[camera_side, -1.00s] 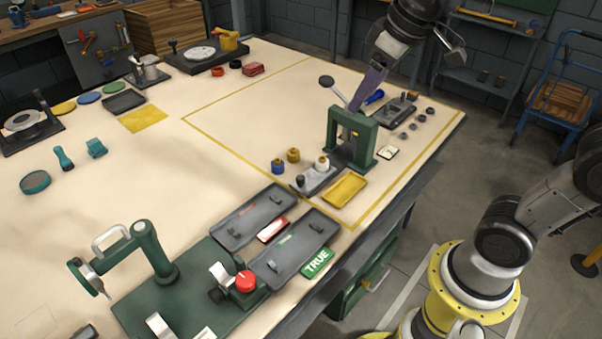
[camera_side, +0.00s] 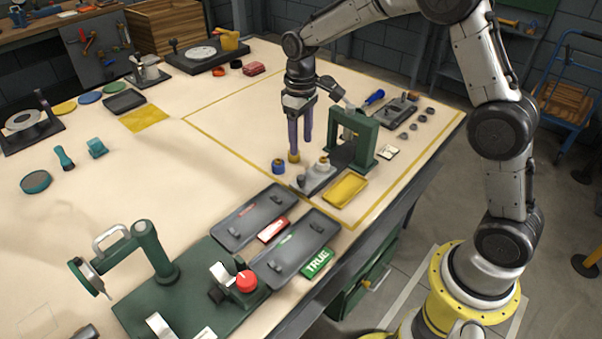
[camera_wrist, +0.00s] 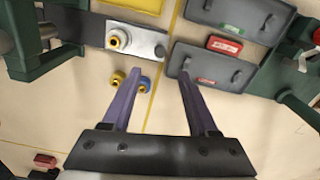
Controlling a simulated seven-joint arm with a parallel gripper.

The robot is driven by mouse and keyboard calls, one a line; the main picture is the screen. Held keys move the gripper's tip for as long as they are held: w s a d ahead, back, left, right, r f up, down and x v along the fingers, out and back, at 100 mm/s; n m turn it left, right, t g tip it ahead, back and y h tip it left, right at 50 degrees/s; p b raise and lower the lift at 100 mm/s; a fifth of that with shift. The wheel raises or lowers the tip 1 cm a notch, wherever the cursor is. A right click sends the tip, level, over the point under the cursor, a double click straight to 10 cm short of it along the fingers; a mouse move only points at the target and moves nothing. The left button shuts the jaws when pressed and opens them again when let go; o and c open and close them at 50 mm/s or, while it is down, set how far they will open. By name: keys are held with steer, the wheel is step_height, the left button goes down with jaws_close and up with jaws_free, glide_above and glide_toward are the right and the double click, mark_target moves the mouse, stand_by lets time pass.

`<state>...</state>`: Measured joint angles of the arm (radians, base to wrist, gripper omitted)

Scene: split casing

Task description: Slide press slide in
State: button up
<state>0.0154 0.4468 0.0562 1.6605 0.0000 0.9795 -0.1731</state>
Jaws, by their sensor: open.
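The green press (camera_side: 368,140) stands upright on the bench; its frame also shows at the left of the wrist view (camera_wrist: 28,60). The press slide (camera_side: 318,180) is a grey plate sticking out of the press toward the front left, with a pale bushing on it and a dark knob at its outer end. In the wrist view the slide (camera_wrist: 142,42) lies ahead of my fingers, with its knob (camera_wrist: 160,51). My gripper (camera_side: 301,147) points down with two purple fingers apart, left of the press and behind the slide. In the wrist view it (camera_wrist: 160,78) is open and empty.
A yellow-brass bushing (camera_side: 293,156) and a blue one (camera_side: 278,167) stand close to my left finger. A yellow tray (camera_side: 346,189) lies right of the slide. Two dark trays (camera_side: 250,216) lie in front. The bench behind my gripper is clear.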

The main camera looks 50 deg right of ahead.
mark_target(301, 177)
step_height(301, 177, down, 11)
steer(key=shift+f, duration=0.1)
stand_by(0.3)
jaws_close()
stand_by(1.4)
